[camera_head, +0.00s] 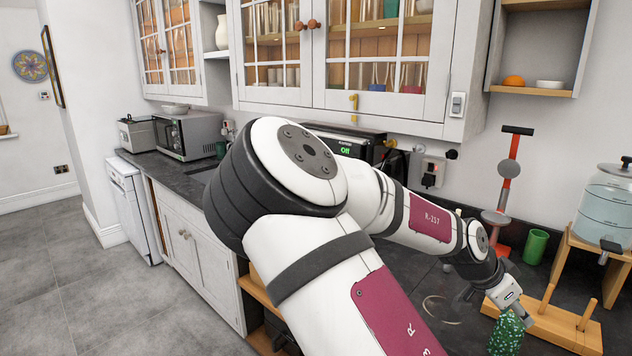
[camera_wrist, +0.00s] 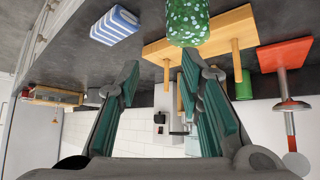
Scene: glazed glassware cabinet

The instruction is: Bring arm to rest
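My arm reaches across the head view from the lower middle toward the dark counter on the right. My gripper (camera_head: 498,290) is low over the counter there. In the wrist view my gripper (camera_wrist: 160,78) shows two teal-padded fingers spread apart, with nothing between them. A green speckled cup (camera_head: 507,335) stands just below and in front of the gripper in the head view. It also shows in the wrist view (camera_wrist: 188,20), beyond the fingertips and apart from them. Its lower part is cut off in the wrist view.
A wooden peg rack (camera_head: 555,325) is beside the cup. A red stand (camera_head: 497,217), a green mug (camera_head: 536,246) and a water dispenser (camera_head: 605,205) on a wooden stand are behind. Glazed wall cabinets (camera_head: 445,70) hang above, shut. A blue-striped object (camera_wrist: 115,25) lies nearby.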

